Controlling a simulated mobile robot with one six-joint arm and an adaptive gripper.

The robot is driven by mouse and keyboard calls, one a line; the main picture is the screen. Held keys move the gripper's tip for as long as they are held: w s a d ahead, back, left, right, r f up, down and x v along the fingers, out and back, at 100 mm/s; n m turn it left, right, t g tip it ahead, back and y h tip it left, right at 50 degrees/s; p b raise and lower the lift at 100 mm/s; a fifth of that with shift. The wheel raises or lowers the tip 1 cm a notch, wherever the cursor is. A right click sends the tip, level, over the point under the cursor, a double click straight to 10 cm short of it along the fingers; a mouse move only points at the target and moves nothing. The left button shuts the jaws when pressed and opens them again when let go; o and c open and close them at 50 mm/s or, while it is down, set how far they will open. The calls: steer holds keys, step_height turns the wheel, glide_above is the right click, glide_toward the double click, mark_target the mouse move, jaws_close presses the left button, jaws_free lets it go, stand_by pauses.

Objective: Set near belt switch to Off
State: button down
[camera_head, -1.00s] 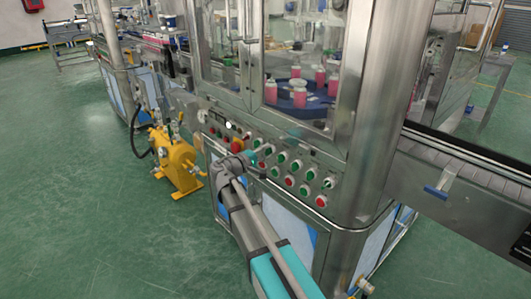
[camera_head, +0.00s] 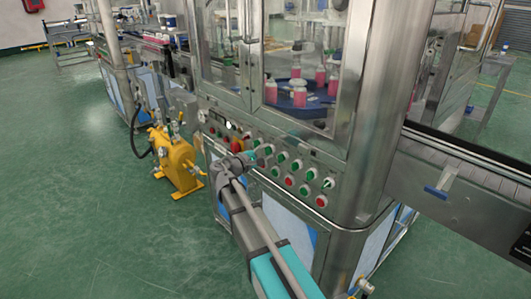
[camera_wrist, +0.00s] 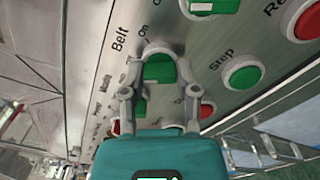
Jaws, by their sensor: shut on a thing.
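The belt switch (camera_wrist: 158,72) is a green knob in a round grey collar on the steel panel. The word Belt is printed beside it, with On close to the collar. The Off mark cannot be made out. My gripper (camera_wrist: 159,82) is shut on the knob, one finger on each side of it. In the head view my gripper (camera_head: 257,157) is at the control panel (camera_head: 312,172), small and partly hidden by my wrist, so the knob's angle cannot be told there.
Another green switch (camera_wrist: 212,5) is above. A yellow pump (camera_head: 177,160) stands left of the machine. The green floor at left is open.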

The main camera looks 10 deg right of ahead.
steer(key=shift+c, duration=1.8)
jaws_free()
steer(key=shift+a, duration=0.1)
steer(key=v, duration=1.2)
